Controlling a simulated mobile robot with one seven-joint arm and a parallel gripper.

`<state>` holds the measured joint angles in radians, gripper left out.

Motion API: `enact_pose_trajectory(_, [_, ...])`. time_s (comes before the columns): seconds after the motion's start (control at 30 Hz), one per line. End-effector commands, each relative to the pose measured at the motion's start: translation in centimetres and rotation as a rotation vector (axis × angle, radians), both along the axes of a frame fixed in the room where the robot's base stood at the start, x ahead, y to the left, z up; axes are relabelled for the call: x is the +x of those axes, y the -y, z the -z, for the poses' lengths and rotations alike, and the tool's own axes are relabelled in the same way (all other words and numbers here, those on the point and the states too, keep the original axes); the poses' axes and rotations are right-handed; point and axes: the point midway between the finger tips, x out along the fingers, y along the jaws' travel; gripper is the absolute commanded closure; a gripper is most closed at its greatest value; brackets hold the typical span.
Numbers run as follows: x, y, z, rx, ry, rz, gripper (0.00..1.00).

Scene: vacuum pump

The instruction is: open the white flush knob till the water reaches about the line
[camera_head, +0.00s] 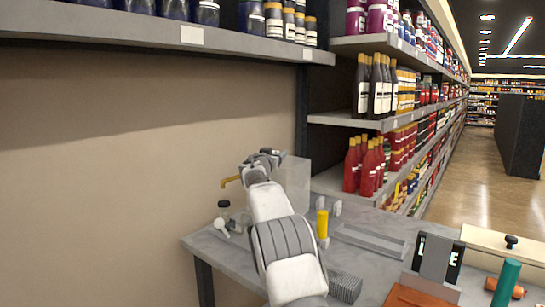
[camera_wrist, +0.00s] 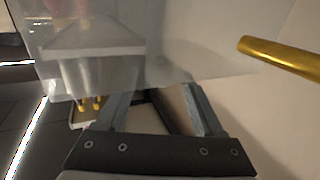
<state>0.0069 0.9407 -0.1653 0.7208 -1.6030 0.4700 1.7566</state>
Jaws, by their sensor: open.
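My gripper (camera_head: 264,157) is raised above the grey table, beside a clear tank (camera_head: 295,184), with my arm in front of part of it. In the wrist view my gripper (camera_wrist: 160,92) is open, its two fingers apart with nothing seen held between them. The clear tank (camera_wrist: 185,45) fills the upper left there, with a grey tapered part (camera_wrist: 92,45) seen through it. A gold spout (camera_head: 230,181) sticks out left of my gripper; it also shows in the wrist view (camera_wrist: 282,55). A white round piece (camera_head: 221,227) lies low on the left; I cannot tell if it is the flush knob. No water line is readable.
A small dark-lidded jar (camera_head: 224,207) stands at the table's left. A yellow cylinder (camera_head: 322,224), a grey tray (camera_head: 369,240) and a black sign (camera_head: 433,257) stand to the right. A loaded shelf (camera_head: 230,42) hangs above; a beige wall is behind.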

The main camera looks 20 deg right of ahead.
Motion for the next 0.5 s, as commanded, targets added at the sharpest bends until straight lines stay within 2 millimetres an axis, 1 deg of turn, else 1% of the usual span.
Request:
enact_pose_trajectory(0.17, [-0.6, -0.6, 0.2, -0.001, 0.0, -0.001, 0.31])
enact_pose_trajectory(0.27, [-1.4, -1.1, 0.3, -0.001, 0.0, -0.002, 0.31])
enact_pose_trajectory(0.5, [-4.3, -2.9, 0.3, -0.001, 0.0, -0.001, 0.31])
